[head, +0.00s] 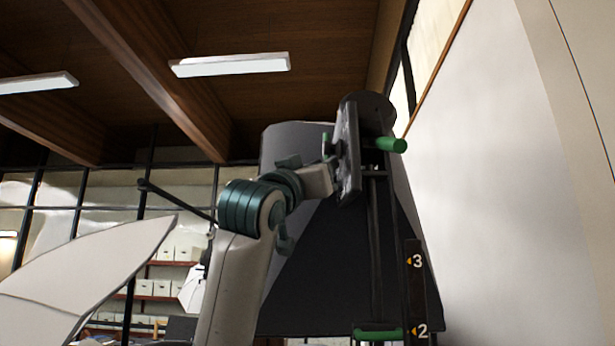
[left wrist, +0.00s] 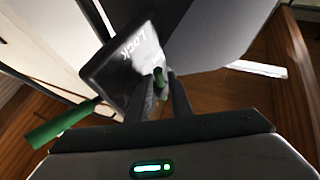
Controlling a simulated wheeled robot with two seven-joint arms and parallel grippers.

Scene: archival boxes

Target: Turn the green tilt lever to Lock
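A dark plate (head: 348,155) is seen nearly edge-on in the head view. In the left wrist view the plate (left wrist: 125,68) is tilted and carries the white word LOCK. A small green lever (head: 327,145) stands on the plate's left side. My left gripper (head: 332,172) is up at the plate beside it. In the left wrist view the green lever (left wrist: 160,80) lies between the two dark fingertips of my left gripper (left wrist: 161,88). I cannot tell whether the fingers press on it. The lever's base is partly hidden. My right gripper is not in view.
A thick green handle (head: 385,144) sticks out right of the plate and also shows in the left wrist view (left wrist: 60,125). A lower green handle (head: 377,334) sits by a numbered scale (head: 416,290). A large dark panel (head: 325,270) stands behind my arm, and a pale wall (head: 500,180) is at right.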

